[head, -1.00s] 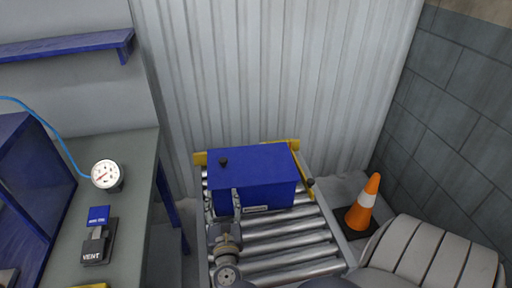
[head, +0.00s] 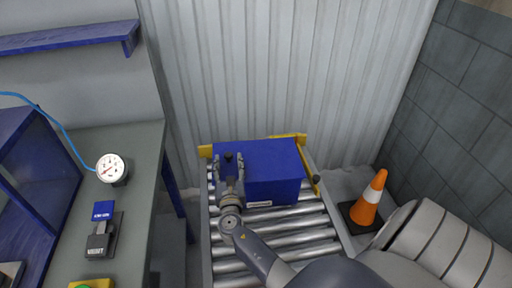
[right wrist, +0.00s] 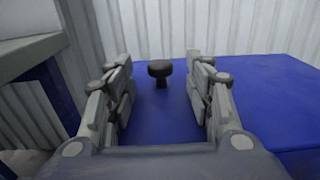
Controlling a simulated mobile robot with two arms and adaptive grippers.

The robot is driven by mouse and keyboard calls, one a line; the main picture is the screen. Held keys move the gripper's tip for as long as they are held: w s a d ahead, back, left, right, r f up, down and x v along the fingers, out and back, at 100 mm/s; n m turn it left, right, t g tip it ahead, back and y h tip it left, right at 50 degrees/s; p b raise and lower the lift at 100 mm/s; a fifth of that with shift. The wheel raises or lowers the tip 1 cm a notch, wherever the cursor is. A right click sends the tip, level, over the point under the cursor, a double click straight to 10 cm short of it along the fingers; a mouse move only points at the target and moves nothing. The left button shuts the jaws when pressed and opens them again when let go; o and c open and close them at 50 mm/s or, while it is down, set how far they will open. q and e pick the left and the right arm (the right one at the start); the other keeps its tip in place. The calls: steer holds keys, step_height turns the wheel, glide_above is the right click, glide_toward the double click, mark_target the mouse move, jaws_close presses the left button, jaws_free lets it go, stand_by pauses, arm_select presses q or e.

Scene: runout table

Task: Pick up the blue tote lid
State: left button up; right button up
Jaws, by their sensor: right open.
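The blue tote lid (head: 272,154) tops a blue tote (head: 275,190) on the roller table. A small black knob (right wrist: 160,69) stands on the lid near its left side. My right gripper (head: 230,161) is over the left part of the lid. In the right wrist view my right gripper (right wrist: 158,64) is open, with its fingers apart on either side of the knob. The knob shows in the gap, around or just beyond the fingertips; I cannot tell its exact depth. My left gripper is not in view.
Metal rollers (head: 285,222) run toward me, with yellow stops (head: 288,138) at the back. A grey bench (head: 143,190) with a gauge (head: 111,168) and vent switch (head: 101,232) stands left. An orange cone (head: 370,199) stands right. A corrugated wall (head: 290,70) closes the back.

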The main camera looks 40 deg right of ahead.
steer(key=shift+w+d, duration=0.45)
steer(key=shift+w, duration=0.15)
steer(key=shift+w+d+f, duration=0.1)
steer(key=shift+w+d, duration=0.05)
steer(key=shift+w, duration=0.1)
steer(key=c, duration=0.9)
jaws_close()
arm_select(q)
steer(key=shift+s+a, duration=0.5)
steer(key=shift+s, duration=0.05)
